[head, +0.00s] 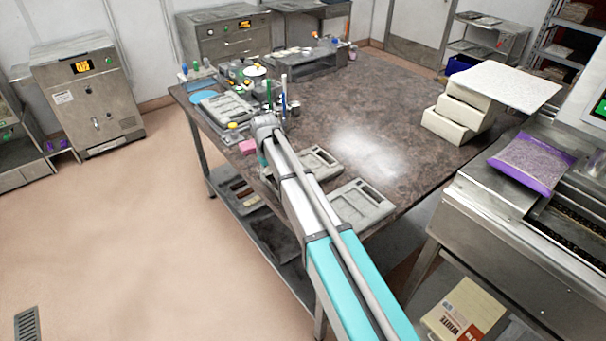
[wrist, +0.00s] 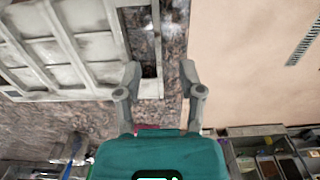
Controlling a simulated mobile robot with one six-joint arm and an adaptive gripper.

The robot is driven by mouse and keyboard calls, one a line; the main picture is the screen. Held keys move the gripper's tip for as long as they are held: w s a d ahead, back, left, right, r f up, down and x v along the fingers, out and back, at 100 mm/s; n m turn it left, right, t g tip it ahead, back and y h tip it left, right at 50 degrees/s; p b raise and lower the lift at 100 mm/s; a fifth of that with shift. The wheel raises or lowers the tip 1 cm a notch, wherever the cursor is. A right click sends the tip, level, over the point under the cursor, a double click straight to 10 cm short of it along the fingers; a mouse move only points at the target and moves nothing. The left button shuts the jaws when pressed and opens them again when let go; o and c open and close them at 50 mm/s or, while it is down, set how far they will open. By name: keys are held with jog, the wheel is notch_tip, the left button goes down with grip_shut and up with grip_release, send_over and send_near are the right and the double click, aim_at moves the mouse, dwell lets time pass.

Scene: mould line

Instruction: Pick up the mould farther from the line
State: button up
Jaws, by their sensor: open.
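Two grey moulds with recesses lie flat on the dark table. The one farther from the machine line at the right is the far mould (head: 320,162), partly hidden behind my arm in the head view. The near mould (head: 358,205) lies closer to the line. In the wrist view a grey mould (wrist: 62,45) fills the upper left. My gripper (wrist: 160,72) is open, its fingertips apart on either side of that mould's right border strip in the picture. I cannot tell the height gap. In the head view my arm hides the fingertips.
A grey tray (head: 226,107), a pink block (head: 247,146) and several bottles and tools crowd the table's far left end. White stepped blocks (head: 458,115) stand at the right. A purple bag (head: 530,160) lies on the line. The table's middle is clear.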

aim_at(271, 184)
dwell(0.4)
jog(key=shift+d+f+b, duration=0.2)
jog(key=shift+f+b, duration=2.4)
jog(key=shift+f, duration=0.05)
grip_shut()
